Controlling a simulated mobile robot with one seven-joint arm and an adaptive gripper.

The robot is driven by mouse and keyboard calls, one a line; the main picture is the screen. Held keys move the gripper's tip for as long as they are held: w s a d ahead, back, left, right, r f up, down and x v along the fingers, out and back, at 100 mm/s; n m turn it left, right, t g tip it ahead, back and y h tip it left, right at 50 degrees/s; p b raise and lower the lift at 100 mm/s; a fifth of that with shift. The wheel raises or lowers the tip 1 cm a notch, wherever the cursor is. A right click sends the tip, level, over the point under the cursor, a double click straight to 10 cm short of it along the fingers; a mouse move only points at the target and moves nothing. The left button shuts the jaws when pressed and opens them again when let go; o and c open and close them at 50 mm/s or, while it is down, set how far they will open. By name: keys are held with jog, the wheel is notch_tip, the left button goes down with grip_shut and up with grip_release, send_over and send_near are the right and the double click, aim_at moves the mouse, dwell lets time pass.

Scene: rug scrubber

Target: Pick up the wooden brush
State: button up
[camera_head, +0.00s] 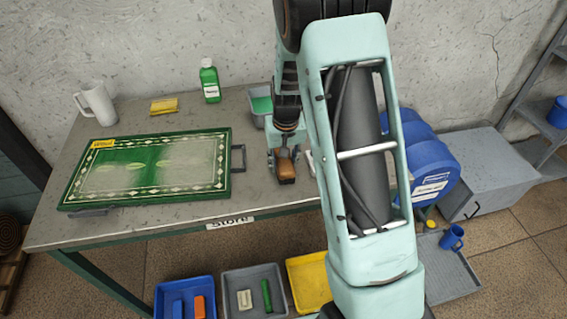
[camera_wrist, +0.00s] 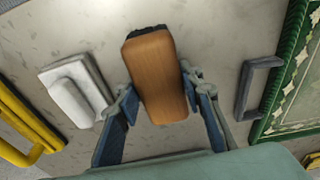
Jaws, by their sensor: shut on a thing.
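The wooden brush (camera_head: 286,170) is a brown wooden block with dark bristles showing at one end, near the front edge of the grey table (camera_head: 255,195). In the wrist view the brush (camera_wrist: 156,75) lies between the two fingers of my gripper (camera_wrist: 158,100), which press on its long sides. My gripper (camera_head: 284,160) is shut on the brush from above. In the wrist view, table surface shows around the brush; whether the brush touches the table I cannot tell.
The green rug board (camera_head: 150,165) with dark handles (camera_wrist: 258,88) lies left of the brush. A white block with a grip (camera_wrist: 75,90) lies beside it. A green bottle (camera_head: 209,80), white mug (camera_head: 96,103) and grey tub (camera_head: 256,118) stand farther back. Bins (camera_head: 184,284) stand below the front edge.

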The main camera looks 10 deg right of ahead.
jog(key=shift+r, duration=0.6)
jog(key=s+r, duration=0.1)
jog(key=r, duration=0.1)
jog(key=s+r, duration=0.2)
jog(key=r, duration=0.1)
jog(key=s+r, duration=0.2)
jog(key=r, duration=0.1)
jog(key=shift+d, duration=0.35)
jog(key=s+d+r+b, duration=0.1)
jog(key=s+r, duration=0.2)
jog(key=s, duration=0.6)
jog(key=shift+d+r, duration=0.15)
jog(key=shift+r, duration=0.25)
jog(key=o, duration=0.6)
jog(key=c, duration=0.7)
jog(key=shift+w, duration=0.1)
